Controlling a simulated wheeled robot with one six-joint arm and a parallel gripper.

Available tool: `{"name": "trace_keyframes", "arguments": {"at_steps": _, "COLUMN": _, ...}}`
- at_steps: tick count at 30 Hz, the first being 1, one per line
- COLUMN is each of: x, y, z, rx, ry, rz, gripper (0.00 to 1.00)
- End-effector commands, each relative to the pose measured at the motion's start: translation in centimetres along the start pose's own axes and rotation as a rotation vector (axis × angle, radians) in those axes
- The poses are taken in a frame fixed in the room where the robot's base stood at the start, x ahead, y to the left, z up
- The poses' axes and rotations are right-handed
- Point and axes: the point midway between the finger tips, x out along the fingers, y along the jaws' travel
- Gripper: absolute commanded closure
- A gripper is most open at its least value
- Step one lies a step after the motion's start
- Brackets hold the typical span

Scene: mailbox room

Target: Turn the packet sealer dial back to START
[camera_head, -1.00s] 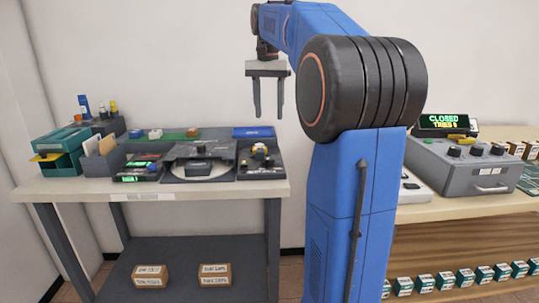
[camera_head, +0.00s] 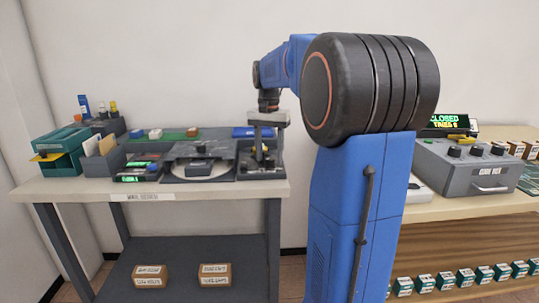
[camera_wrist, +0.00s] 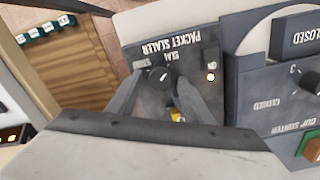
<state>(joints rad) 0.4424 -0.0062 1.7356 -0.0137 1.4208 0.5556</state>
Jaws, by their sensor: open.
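The packet sealer (camera_head: 262,173) is a dark box at the right end of the left table. In the wrist view its lettered panel (camera_wrist: 183,60) appears upside down, with a round black dial (camera_wrist: 160,77) that bears a short, slanted white mark. A label near the dial is too blurred to read, so I cannot tell which setting the mark meets. My gripper (camera_wrist: 161,82) is open, with its fingertips appearing on either side of the dial. I cannot tell whether they touch it. In the head view my gripper (camera_head: 268,150) hangs over the sealer.
A small yellow part (camera_wrist: 177,115) shows between my fingers, and a lit lamp (camera_wrist: 211,77) sits beside the dial. The clip sorter (camera_wrist: 285,105) adjoins the sealer. Teal trays (camera_head: 60,158) stand at the table's left. A grey code box (camera_head: 470,168) is on the right table.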

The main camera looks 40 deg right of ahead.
Motion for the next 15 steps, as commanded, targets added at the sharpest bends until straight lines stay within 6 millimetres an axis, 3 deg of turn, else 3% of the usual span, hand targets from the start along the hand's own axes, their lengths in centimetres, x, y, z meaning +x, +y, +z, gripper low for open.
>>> {"name": "trace_keyframes", "arguments": {"at_steps": 10, "x": 0.32, "y": 0.0, "z": 0.0, "rx": 0.0, "ry": 0.0, "rz": 0.0, "gripper": 0.56}}
{"name": "trace_keyframes", "arguments": {"at_steps": 15, "x": 0.3, "y": 0.0, "z": 0.0, "rx": 0.0, "ry": 0.0, "rz": 0.0, "gripper": 0.95}}
